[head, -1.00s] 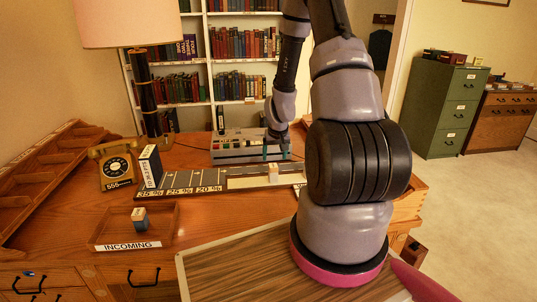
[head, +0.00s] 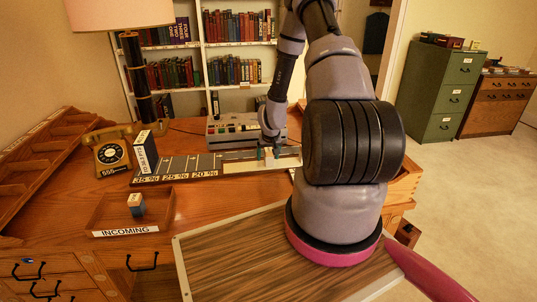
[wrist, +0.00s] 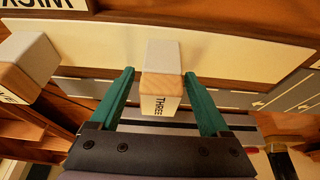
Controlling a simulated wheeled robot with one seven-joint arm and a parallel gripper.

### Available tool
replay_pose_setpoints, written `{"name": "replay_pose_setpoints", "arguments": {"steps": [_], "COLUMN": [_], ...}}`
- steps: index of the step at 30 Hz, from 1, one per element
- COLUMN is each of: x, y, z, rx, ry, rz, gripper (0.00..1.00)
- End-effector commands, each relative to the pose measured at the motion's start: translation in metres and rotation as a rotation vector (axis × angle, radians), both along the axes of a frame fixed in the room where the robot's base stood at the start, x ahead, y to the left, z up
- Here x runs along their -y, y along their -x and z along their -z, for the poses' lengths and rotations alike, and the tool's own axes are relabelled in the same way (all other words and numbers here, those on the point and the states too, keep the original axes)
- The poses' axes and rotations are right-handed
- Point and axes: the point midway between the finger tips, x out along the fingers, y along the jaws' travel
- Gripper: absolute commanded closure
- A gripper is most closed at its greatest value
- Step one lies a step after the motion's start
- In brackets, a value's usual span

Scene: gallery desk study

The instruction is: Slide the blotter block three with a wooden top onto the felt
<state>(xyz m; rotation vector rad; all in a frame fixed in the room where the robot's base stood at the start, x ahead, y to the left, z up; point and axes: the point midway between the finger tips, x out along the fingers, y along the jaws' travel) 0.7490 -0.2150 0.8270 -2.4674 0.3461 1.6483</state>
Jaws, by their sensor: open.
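My gripper (wrist: 160,76) is open, with one teal finger on each side of the block and a visible gap at both sides. In the head view my gripper (head: 268,153) is low at the cream strip (head: 238,166) of the long desk board, and the block is hard to make out there. The cream strip also fills the background of the wrist view (wrist: 235,52). I cannot tell which surface is the felt.
Another wood-and-pale block (wrist: 28,68) stands left in the wrist view. Dark sections (head: 175,167) marked with percentages lie left of the cream strip. The INCOMING tray (head: 163,215) holds a small block (head: 136,205); a telephone (head: 110,153) is left.

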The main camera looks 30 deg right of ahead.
Motion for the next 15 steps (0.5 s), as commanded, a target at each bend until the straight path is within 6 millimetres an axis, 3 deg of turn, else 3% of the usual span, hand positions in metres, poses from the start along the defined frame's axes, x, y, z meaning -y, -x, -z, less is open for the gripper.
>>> {"name": "replay_pose_setpoints", "arguments": {"steps": [3, 4, 9, 10, 15], "x": [0.0001, 0.0001, 0.0001, 0.0001, 0.0001], "y": [0.0000, 0.0000, 0.0001, 0.0001, 0.0001], "z": [-0.0002, -0.0002, -0.0003, -0.0003, -0.0009], "rx": [0.000, 0.000, 0.000, 0.000, 0.000], "ry": [0.000, 0.000, 0.000, 0.000, 0.000], "rz": [0.000, 0.000, 0.000, 0.000, 0.000], "gripper": [0.20, 0.28, 0.93, 1.00, 1.00]}}
